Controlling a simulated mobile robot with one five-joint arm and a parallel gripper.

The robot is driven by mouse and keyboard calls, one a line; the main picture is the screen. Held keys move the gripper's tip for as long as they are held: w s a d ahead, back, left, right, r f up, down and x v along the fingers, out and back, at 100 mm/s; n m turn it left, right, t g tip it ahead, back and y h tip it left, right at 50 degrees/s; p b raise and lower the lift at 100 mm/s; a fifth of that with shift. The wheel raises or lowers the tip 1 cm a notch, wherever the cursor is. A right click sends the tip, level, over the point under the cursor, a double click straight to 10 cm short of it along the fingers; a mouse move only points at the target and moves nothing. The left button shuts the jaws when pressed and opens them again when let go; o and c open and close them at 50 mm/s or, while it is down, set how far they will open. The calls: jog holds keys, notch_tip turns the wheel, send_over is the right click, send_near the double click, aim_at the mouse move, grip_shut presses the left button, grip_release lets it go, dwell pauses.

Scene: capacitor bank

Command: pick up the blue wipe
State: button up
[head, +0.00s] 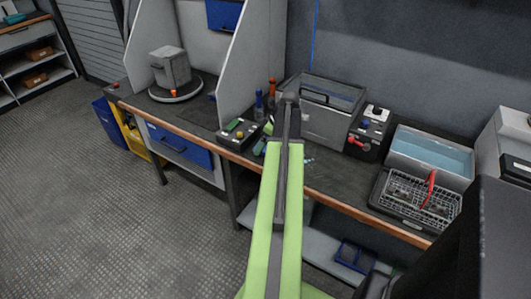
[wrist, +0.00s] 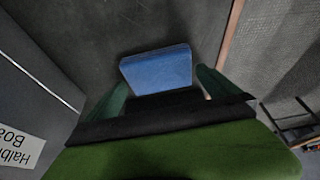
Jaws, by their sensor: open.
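The blue wipe (wrist: 157,70) shows in the wrist view as a flat blue block on the dark bench top. My gripper (wrist: 161,79) is open, with one green finger to the left of the wipe and one to the right. The near edge of the wipe reaches between the fingers; I cannot tell whether either finger touches it. In the head view my green arm reaches over the bench, and I cannot make out the wipe there.
The bench (head: 323,184) has a wooden front edge. A labelled grey panel (wrist: 25,110) is at left in the wrist view.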

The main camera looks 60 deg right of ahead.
jog(key=shift+w+f, duration=0.1)
jog(key=shift+f, duration=0.1)
jog(key=shift+c, duration=0.3)
jog(key=c, duration=1.1)
jog(key=shift+r+p, duration=0.1)
jog(key=shift+p, duration=0.2)
jog(key=shift+r+p, duration=0.35)
notch_tip(320, 180, up, 4)
jog(key=p, duration=0.3)
jog(key=shift+f+p, duration=0.15)
jog(key=shift+p, duration=0.2)
jog(key=s+d+r+p, duration=0.5)
jog(key=s+r+p, duration=0.1)
jog(key=s, duration=0.4)
jog(key=shift+s+r, duration=0.2)
jog(key=shift+s, duration=0.1)
